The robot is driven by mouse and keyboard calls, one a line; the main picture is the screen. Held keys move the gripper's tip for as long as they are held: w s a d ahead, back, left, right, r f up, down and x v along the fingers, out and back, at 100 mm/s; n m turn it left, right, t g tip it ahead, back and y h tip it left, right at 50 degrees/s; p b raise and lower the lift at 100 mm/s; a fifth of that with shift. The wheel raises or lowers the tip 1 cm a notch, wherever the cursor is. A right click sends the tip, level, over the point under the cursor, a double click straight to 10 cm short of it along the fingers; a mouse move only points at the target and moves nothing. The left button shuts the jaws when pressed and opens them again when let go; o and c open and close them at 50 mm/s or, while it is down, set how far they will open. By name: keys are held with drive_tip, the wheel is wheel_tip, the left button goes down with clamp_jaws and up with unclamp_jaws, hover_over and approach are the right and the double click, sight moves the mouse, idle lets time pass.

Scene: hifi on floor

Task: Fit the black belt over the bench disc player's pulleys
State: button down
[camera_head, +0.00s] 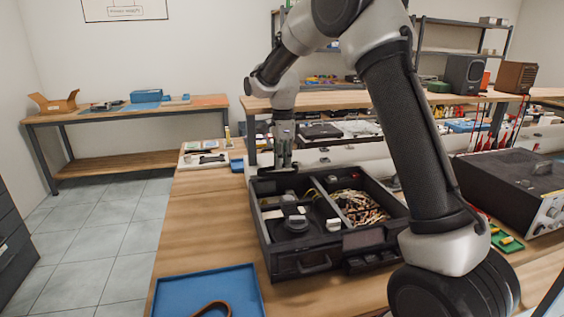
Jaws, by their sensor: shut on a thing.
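The bench disc player (284,262) is an open black case on the wooden bench, right of the picture's middle. Its left bay holds a dark round part (295,224) and small pale parts; its right bay is full of tangled wires. I cannot make out the pulleys clearly. My gripper (283,166) points down over the player's back left corner, its fingers close together. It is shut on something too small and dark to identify. I cannot pick out the black belt there. A brown loop (208,304) lies in the blue tray (180,290) at the front, cut by the picture's lower edge.
A black instrument (520,185) with knobs and red leads stands at the right. A green tray (505,240) with yellow pieces is beside it. A raised shelf (350,98) runs behind the player. Bare bench top (205,225) lies left of the player.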

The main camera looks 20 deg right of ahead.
drive_tip(key=shift+f, duration=4.15)
drive_tip(key=shift+f, duration=0.7)
drive_tip(key=c, duration=1.5)
unclamp_jaws()
drive_tip(key=shift+s, duration=0.1)
wheel_tip(320, 180, up, 12)
drive_tip(key=shift+f, duration=0.1)
drive_tip(key=shift+r, duration=3.55)
